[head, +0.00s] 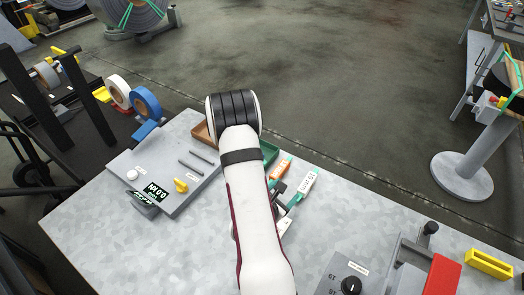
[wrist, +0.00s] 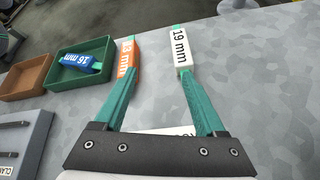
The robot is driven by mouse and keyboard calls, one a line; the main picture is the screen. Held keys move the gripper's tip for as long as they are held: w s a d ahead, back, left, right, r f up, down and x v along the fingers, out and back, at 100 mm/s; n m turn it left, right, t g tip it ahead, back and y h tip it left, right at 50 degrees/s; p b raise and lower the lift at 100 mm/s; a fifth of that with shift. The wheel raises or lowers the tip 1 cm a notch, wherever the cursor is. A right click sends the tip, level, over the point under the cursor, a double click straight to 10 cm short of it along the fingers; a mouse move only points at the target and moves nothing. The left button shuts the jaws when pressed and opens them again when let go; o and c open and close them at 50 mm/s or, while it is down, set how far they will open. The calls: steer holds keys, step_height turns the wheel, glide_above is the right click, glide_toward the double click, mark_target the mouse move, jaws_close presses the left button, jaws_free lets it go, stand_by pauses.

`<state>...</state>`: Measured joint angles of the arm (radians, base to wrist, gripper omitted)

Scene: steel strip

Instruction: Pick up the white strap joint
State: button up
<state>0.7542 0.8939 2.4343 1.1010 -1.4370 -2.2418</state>
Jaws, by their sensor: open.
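The white strap joint, marked 19 mm (wrist: 181,46), lies on the grey table, with short green ends showing; it also shows in the head view (head: 308,182). An orange strap joint (wrist: 126,58) lies left of it. My gripper (wrist: 158,74) is open and empty. In the wrist view its right green finger points at the white joint's near end and its left finger at the orange joint's near end. The gripper also shows in the head view (head: 285,192), just before the two joints and partly hidden by my arm. Whether the fingertips touch either joint I cannot tell.
A green tray (wrist: 80,80) holds a blue 16 mm joint (wrist: 80,63). A brown tray (wrist: 24,78) stands left of it. A grey panel (head: 160,195) with a yellow knob is at left, and a device with a red part (head: 442,275) at front right. The table right of the white joint is clear.

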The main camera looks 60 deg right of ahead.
mark_target(307, 183)
steer(key=s+n, duration=0.1)
steer(key=s+d+n, duration=0.1)
steer(key=s+n+h, duration=0.1)
steer(key=shift+s+d+f+g, duration=0.15)
steer(key=shift+d+f+g, duration=0.05)
steer(key=shift+f+g, duration=0.2)
steer(key=x, duration=0.7)
steer(key=shift+d+r, duration=0.1)
steer(key=shift+d, duration=0.05)
jaws_close()
